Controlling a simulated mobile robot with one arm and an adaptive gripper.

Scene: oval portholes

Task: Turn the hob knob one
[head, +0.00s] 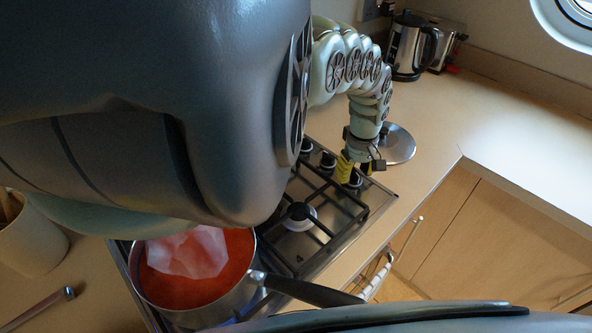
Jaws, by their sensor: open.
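The gas hob (385,207) is set in the counter, with black pan grates. A row of dark knobs with metal bases runs along its upper right edge: one knob (306,146), a second knob (327,160) and a third knob (355,181). I cannot tell which is knob one. My gripper (347,171) points down over this row, its yellow fingers open, beside or around the third knob. Whether they touch it is unclear. My arm hides the hob's left part, and any further knobs there are hidden.
A pot (245,291) of red sauce with a pale lump stands on the hob; its black handle (310,291) points right. A round metal lid (400,146) lies behind my gripper. A kettle (408,48) and toaster (446,46) stand at the back. The right counter is clear.

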